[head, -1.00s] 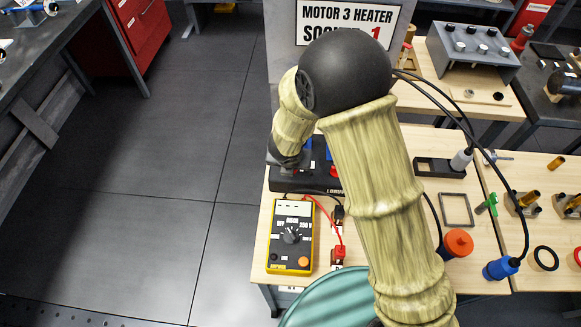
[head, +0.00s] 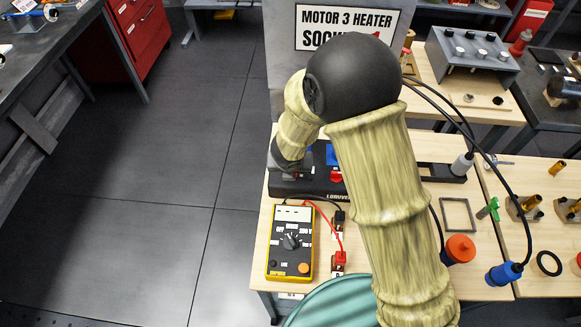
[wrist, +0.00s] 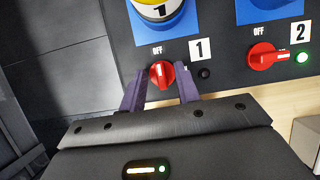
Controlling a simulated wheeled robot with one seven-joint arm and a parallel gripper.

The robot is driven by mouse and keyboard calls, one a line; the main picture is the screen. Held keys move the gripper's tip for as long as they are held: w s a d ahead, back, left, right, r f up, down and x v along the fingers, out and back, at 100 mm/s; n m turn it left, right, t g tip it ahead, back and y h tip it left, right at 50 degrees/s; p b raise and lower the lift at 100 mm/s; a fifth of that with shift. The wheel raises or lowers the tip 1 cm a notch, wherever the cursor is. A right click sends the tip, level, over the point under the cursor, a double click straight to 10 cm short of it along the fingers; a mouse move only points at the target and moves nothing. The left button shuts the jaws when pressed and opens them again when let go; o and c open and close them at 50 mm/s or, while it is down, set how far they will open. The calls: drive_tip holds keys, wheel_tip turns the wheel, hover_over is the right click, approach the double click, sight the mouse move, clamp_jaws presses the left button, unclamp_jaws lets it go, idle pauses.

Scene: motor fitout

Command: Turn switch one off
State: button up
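Switch one is a red knob (wrist: 162,73) on a dark panel (wrist: 225,60), beside a "1" label in the wrist view. Its handle stands roughly upright, towards the OFF mark. The small lamp (wrist: 204,73) at its right is dark. My gripper (wrist: 161,84) is open, with one purple finger on each side of this knob. Contact cannot be made out. In the head view the panel (head: 312,190) is partly hidden by my arm, and switch one and my fingertips are hidden.
A yellow multimeter (head: 291,262) with leads lies in front of the panel. Black cables hang right of my arm. An orange-red plug (head: 459,248) and a blue one (head: 503,274) lie there.

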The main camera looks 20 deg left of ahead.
drive_tip(key=p+v, duration=0.5)
drive_tip(key=v, duration=1.2)
drive_tip(key=shift+r+p, duration=0.2)
drive_tip(key=shift+p, duration=0.2)
drive_tip(key=shift+d, duration=0.1)
drive_tip(key=w+d+r+m+g+h, duration=0.1)
drive_tip(key=w+d+r+m+h, duration=0.15)
drive_tip(key=d+m, duration=1.6)
drive_tip(key=s+d+r+m, duration=0.1)
drive_tip(key=d+m, duration=0.6)
drive_tip(key=m, duration=0.3)
drive_tip(key=s+d+r+m+y, duration=0.1)
drive_tip(key=s+d+m, duration=0.1)
drive_tip(key=d+m, duration=0.5)
drive_tip(key=m, duration=0.4)
drive_tip(key=shift+s+g, duration=0.25)
drive_tip(key=shift+g, duration=0.15)
